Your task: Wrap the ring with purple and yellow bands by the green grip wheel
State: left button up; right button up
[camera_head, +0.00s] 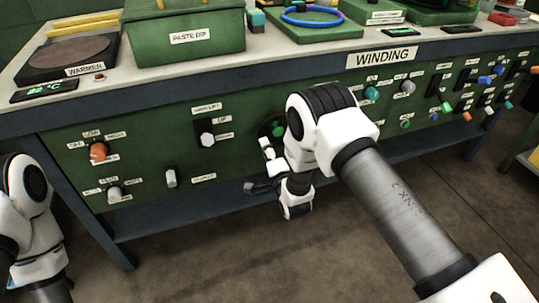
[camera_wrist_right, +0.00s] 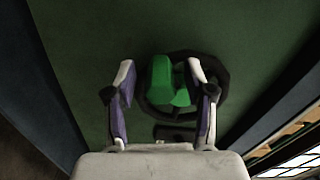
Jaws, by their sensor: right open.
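The green grip wheel is a dark wheel with a green grip on the bench's green front panel. In the head view its green part (camera_head: 278,130) shows just left of my right wrist, which hides part of it. In the right wrist view the green grip (camera_wrist_right: 162,80) stands between the two fingers of my right gripper (camera_wrist_right: 164,88), with the dark rim (camera_wrist_right: 222,75) behind. My right gripper is open, and contact with the grip cannot be told. A blue and purple ring (camera_head: 310,17) lies on a green stand at the top; yellow bands on it cannot be made out. My left gripper is out of view.
The panel carries an orange knob (camera_head: 98,151), a white switch (camera_head: 207,139) and several coloured knobs on the right. A green paste dip box (camera_head: 185,50) and a warmer (camera_head: 70,58) stand on the bench top. The floor in front is clear.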

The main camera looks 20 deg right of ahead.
jog(key=s, duration=1.1)
jog(key=shift+s+d, duration=0.15)
jog(key=shift+s, duration=0.25)
